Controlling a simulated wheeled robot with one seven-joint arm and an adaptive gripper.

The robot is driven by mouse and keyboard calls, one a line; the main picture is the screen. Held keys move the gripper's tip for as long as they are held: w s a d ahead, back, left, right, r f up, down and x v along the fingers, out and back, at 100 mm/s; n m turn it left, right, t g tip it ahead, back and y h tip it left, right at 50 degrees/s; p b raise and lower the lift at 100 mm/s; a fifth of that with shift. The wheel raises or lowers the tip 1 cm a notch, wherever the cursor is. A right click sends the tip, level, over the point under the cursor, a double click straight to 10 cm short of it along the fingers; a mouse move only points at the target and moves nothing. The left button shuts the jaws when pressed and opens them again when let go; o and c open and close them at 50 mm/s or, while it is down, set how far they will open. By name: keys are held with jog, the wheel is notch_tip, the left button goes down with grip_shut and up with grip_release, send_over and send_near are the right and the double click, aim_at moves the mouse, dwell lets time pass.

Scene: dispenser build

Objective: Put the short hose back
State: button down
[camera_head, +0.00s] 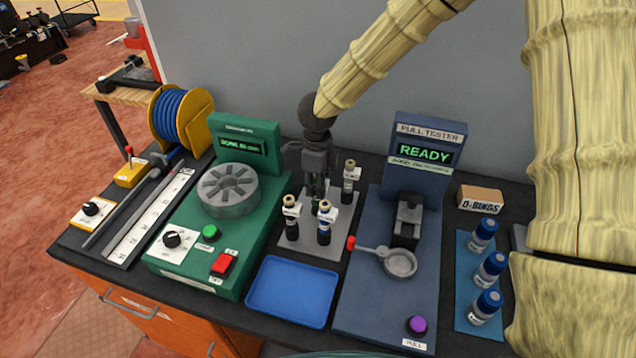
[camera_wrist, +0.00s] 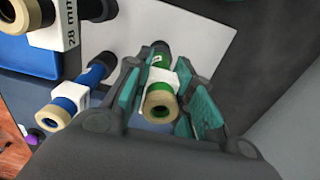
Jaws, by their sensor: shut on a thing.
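A hose piece with a green body, a tan end and a white tag (camera_wrist: 160,100) stands between the fingers of my gripper (camera_wrist: 165,98) in the wrist view. My gripper (camera_head: 317,190) is shut on it above the back of the grey stand plate (camera_head: 308,248) in the head view. There the fingers hide most of it, and I cannot tell whether its lower end is seated.
A green machine (camera_head: 210,262) is left of the plate and the blue pull tester (camera_head: 385,290) is right. An empty blue tray (camera_head: 292,292) lies in front. Blue-capped bottles (camera_head: 490,270) and an O-rings box (camera_head: 480,200) stand at the right. A blue hose reel (camera_head: 180,115) stands at back left.

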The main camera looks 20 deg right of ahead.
dwell(0.3)
jog(key=c, duration=1.2)
grip_release()
jog(key=shift+f, duration=0.15)
jog(key=shift+c, duration=0.2)
notch_tip(320, 180, up, 12)
jog(key=shift+s+r+b, duration=0.1)
jog(key=shift+r+b, duration=0.05)
jog(key=shift+b, duration=0.9)
